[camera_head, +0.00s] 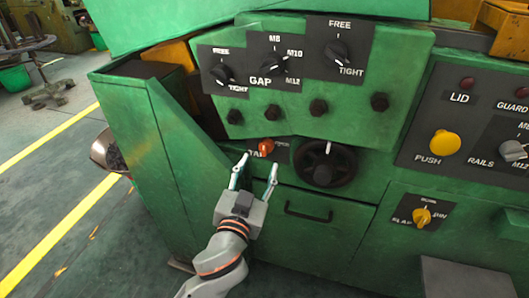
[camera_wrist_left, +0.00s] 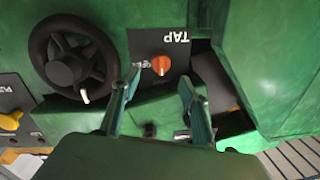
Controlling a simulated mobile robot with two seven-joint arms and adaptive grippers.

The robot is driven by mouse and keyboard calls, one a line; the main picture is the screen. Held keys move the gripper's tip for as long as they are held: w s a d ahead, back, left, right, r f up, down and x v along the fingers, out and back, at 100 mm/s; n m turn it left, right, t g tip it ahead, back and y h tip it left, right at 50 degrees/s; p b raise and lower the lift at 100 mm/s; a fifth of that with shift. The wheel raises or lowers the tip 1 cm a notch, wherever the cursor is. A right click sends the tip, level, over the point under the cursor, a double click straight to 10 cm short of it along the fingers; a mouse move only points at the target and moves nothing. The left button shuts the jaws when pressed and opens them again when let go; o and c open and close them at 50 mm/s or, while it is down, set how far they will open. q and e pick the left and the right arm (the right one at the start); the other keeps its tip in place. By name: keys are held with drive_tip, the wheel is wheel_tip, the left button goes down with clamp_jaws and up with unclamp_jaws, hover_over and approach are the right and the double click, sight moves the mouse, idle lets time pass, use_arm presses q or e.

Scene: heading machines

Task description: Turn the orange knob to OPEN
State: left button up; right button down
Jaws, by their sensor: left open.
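The orange knob (camera_head: 266,145) sits on a small dark plate marked TAP on the green machine front, left of a black handwheel. It also shows in the left wrist view (camera_wrist_left: 161,66), where the TAP lettering is upside down. My left gripper (camera_head: 258,164) is open and empty, its fingers pointing at the plate. In the left wrist view its fingertips (camera_wrist_left: 160,77) lie on either side of the knob's line; I see no contact. Smaller lettering beside the knob is partly hidden by a finger, and the knob's setting is unclear. My right gripper is not in view.
The black handwheel (camera_head: 326,163) is close to the right of the knob. Above are GAP dials (camera_head: 272,65) and several dark bolts. A drawer handle (camera_head: 308,212) is below. A yellow push button (camera_head: 445,143) and a yellow selector (camera_head: 422,216) are farther right.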

sight(265, 150)
use_arm(q)
drive_tip(key=x, duration=0.7)
drive_tip(key=shift+w+b, duration=0.2)
drive_tip(key=shift+b, duration=0.2)
drive_tip(key=c, duration=1.1)
